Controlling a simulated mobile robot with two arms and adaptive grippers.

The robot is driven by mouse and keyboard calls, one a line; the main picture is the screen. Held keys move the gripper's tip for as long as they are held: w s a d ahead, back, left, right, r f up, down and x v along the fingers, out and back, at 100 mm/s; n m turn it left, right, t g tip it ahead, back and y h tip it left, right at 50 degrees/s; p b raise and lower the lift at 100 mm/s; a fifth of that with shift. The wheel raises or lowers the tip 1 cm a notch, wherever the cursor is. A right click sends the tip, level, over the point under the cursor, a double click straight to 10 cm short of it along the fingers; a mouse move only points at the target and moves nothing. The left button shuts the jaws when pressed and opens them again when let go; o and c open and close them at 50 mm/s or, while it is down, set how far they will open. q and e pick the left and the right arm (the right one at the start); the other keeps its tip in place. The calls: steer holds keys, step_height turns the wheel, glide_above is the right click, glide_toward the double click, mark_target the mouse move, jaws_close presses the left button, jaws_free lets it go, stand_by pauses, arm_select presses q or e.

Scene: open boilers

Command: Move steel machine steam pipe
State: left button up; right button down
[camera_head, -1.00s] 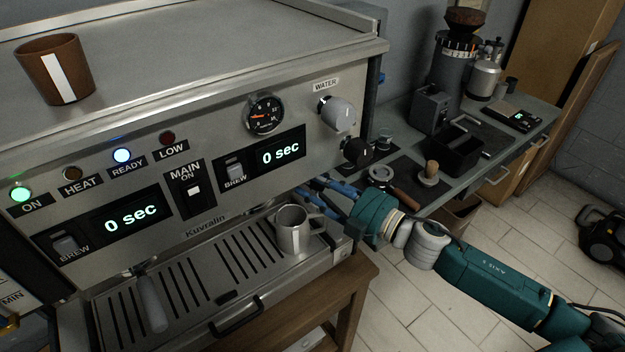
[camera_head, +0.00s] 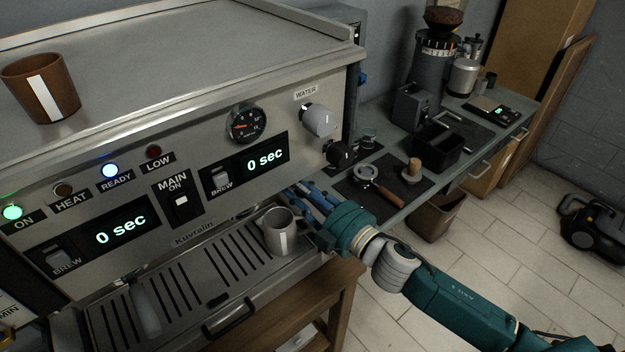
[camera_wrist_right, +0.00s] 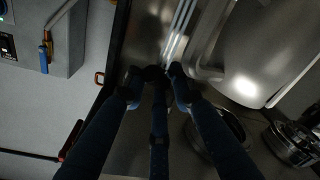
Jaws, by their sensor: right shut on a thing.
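The steel espresso machine (camera_head: 330,80) fills the left of the head view. My right gripper (camera_head: 300,192) has blue fingers and reaches in at the machine's right front, above the drip tray (camera_head: 190,275) and behind the steel pitcher (camera_head: 280,232). In the right wrist view, the fingertips (camera_wrist_right: 154,76) are closed together on a dark piece at the lower end of a shiny steel steam pipe (camera_wrist_right: 180,32). In the head view the pipe is hidden or too dark to make out.
A brown cup (camera_head: 42,88) stands on the machine's top. A side counter (camera_head: 385,205) holds a grinder (camera_head: 432,65), a black box (camera_head: 437,150) and a portafilter (camera_head: 368,174). A bin (camera_head: 435,215) stands below. The tiled floor at right is mostly open.

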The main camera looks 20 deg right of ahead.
steer(key=shift+s+a+m+t+h, duration=0.2)
steer(key=shift+s+m+t+h, duration=0.15)
steer(key=shift+m+t+h, duration=0.55)
steer(key=shift+s+m+h+b, duration=0.1)
steer(key=shift+m+h+b, duration=0.2)
steer(key=shift+h, duration=0.5)
steer(key=shift+d, duration=0.1)
steer(key=c, duration=1.6)
jaws_free()
steer(key=shift+d+f, duration=0.1)
steer(key=shift+c, duration=0.2)
